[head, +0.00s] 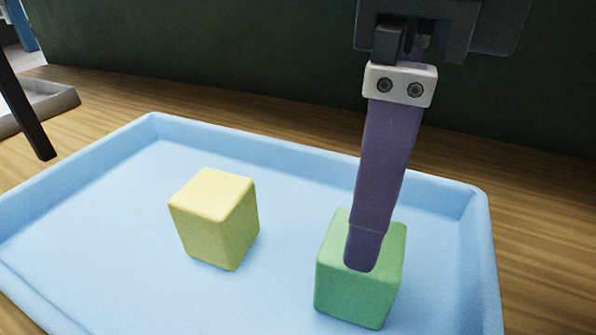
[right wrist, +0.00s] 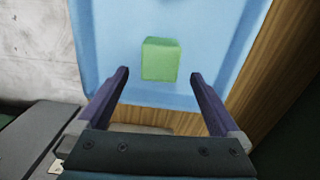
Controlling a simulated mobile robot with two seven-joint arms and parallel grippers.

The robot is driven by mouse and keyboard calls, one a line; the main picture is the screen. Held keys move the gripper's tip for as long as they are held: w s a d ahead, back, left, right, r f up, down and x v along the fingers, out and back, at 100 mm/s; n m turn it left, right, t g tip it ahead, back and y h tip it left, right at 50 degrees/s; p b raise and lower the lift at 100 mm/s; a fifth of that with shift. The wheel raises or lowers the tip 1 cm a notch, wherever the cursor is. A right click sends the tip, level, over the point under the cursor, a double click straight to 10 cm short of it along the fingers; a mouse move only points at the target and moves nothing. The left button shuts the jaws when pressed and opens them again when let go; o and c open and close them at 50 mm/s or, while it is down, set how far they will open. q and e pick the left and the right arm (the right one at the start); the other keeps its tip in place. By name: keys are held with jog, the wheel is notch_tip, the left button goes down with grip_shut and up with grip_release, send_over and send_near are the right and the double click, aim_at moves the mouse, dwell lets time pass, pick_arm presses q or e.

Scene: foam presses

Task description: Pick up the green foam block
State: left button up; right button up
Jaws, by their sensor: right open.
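The green foam block (head: 335,285) sits on the floor of a light blue tray (head: 480,250), towards its right side. My right gripper (head: 360,262) points down at it, and its near purple finger covers part of the block's top and front in the head view. In the right wrist view the green block (right wrist: 161,58) lies ahead of the two spread fingers (right wrist: 160,74), between their lines, with nothing held. The fingers look apart from the block there; their exact height over it is unclear. My left gripper is not in view.
A yellow foam block (head: 213,215) stands in the tray to the left of the green one, with bare tray floor between. The tray has a raised rim and rests on a wooden table (head: 540,215). A dark bar (head: 25,110) shows at the far left.

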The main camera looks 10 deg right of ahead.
jog(key=f, duration=0.3)
jog(key=shift+d+f, duration=0.2)
jog(key=shift+f, duration=0.15)
jog(key=f, duration=0.6)
jog(key=shift+a+f, duration=0.1)
jog(key=shift+a, duration=0.15)
jog(key=c, duration=1.2)
jog(key=shift+c, duration=0.2)
notch_tip(320, 180, up, 20)
jog(key=p, duration=0.1)
